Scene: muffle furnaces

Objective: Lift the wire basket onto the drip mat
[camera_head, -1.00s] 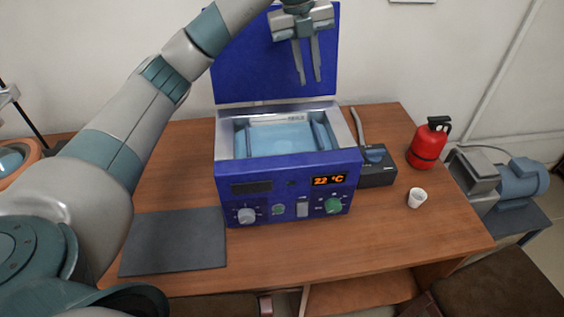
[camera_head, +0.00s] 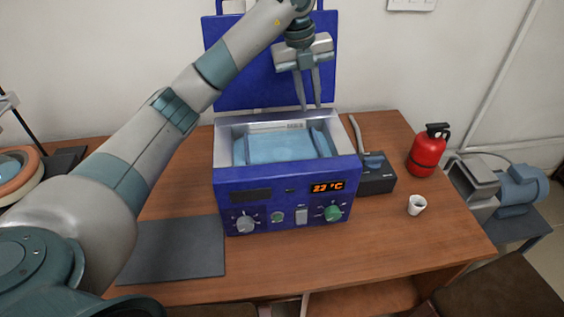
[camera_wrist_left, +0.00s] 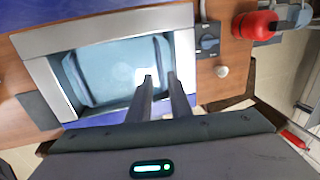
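The drip mat (camera_head: 172,250) is a flat dark grey sheet, bare, on the table left of a blue bath (camera_head: 287,180) with its lid open. Inside the bath is a pale blue, basket-like shape (camera_head: 283,149) with raised ends. It also shows in the left wrist view (camera_wrist_left: 75,80). It seems to be the wire basket, but its wires cannot be made out. My left gripper (camera_head: 310,107) points down above the bath's back right part, apart from the basket. Its fingers (camera_wrist_left: 159,77) are parted with nothing between them. My right gripper is not in view.
The upright blue lid (camera_head: 270,75) stands behind my left gripper. A dark control box (camera_head: 375,182), a white cup (camera_head: 417,204) and a red extinguisher (camera_head: 427,153) are to the right. The table (camera_head: 180,185) is clear between bath and mat.

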